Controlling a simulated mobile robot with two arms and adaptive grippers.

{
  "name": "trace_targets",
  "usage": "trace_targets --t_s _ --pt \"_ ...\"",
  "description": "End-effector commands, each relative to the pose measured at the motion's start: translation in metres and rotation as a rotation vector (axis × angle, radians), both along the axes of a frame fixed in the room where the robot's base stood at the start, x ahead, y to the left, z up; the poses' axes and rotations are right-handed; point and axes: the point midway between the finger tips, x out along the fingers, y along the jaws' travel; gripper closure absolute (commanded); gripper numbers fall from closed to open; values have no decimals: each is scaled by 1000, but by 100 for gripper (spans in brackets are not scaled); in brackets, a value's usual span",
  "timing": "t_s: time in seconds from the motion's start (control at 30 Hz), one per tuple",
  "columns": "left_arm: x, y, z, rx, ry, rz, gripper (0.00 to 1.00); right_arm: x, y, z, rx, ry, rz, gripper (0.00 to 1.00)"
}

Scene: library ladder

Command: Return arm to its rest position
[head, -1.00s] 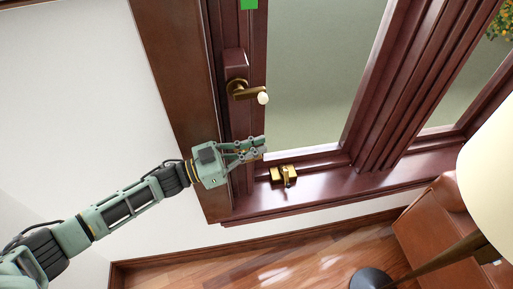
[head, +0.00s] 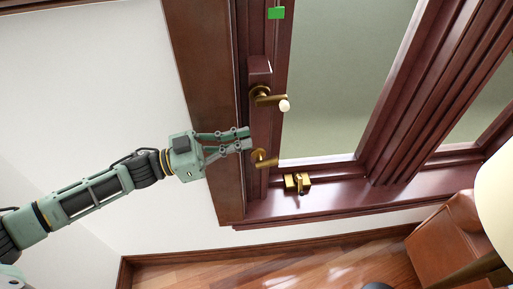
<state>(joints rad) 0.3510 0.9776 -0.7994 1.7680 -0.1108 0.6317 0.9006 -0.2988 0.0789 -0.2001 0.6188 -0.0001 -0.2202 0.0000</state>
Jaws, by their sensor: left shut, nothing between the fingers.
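My left gripper (head: 248,139) is in the head view, its arm coming in from the left. Its fingers are together with nothing between them, in front of the dark window frame. The fingertips appear close to a lower brass handle (head: 263,159); I cannot tell whether they touch it. Above it is another brass handle (head: 268,97) with a pale knob end. My right gripper is not in view.
A brass latch (head: 297,183) sits on the dark wooden sill (head: 345,200). A green marker (head: 276,13) is at the top of the frame. A brown leather seat (head: 440,235) and a pale lampshade (head: 500,190) are at the right. The white wall (head: 90,80) on the left is bare.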

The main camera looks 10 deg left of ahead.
Motion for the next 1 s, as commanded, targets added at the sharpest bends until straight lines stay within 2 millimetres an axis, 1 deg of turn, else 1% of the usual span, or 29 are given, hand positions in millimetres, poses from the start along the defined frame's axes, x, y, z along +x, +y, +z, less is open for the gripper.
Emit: trace_targets --t_s 0.1,0.2,0.7,0.77,0.87,1.0 --pt "-4 7 4 0 0 -1 100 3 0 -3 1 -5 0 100" --pt "-5 8 5 0 1 -1 100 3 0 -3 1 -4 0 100" --pt "-4 7 6 -1 1 2 100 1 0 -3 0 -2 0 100" --pt "-3 4 4 -4 3 17 100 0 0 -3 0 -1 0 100" --pt "3 -7 -1 -7 10 85 100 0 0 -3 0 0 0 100" --pt "15 -25 -17 7 53 274 100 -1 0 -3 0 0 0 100"
